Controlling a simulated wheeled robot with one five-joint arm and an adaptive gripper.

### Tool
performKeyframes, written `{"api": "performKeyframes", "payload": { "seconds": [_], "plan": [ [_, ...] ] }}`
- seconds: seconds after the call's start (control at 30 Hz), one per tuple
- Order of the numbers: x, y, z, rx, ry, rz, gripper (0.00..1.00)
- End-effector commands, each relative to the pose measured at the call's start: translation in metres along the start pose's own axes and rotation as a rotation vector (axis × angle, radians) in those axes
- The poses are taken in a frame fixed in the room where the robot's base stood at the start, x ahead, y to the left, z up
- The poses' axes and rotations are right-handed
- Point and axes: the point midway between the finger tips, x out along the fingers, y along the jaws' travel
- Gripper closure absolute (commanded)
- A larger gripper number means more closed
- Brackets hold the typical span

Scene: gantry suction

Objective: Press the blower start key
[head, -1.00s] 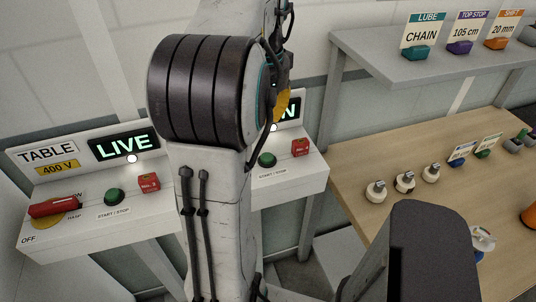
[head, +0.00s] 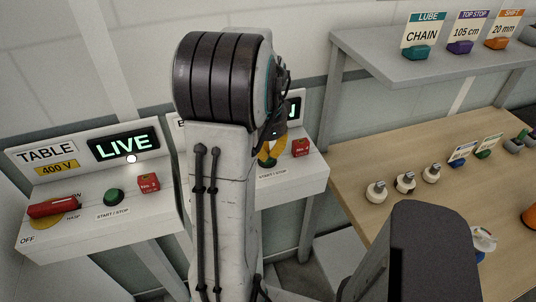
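The sign's heading is also covered, so I cannot read a blower name. A "START / STOP" label (head: 273,173) lies on its sloped top. The green key above that label is hidden behind my gripper (head: 268,150). My gripper has a yellow part at its end and hangs low over the key's place. I cannot tell whether it touches the key, or whether the fingers are open or shut.
A red block (head: 300,147) stands close right of my gripper. The left console (head: 80,232), marked TABLE, has a green key (head: 113,195), a red handle (head: 53,207) and a red block (head: 148,183). A wooden bench (head: 370,170) with several small items stands at the right.

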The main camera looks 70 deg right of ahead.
Motion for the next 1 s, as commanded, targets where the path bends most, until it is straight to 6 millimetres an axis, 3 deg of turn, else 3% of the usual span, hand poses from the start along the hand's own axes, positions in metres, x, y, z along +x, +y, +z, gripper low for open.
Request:
{"api": "performKeyframes", "payload": {
  "seconds": [0.2,0.67,1.0],
  "plan": [
    [0.011,0.000,0.000,0.000,0.000,0.000,1.00],
    [0.015,0.000,0.000,0.000,0.000,0.000,1.00],
    [0.038,0.002,0.001,0.000,-0.001,0.002,1.00]
  ]
}}
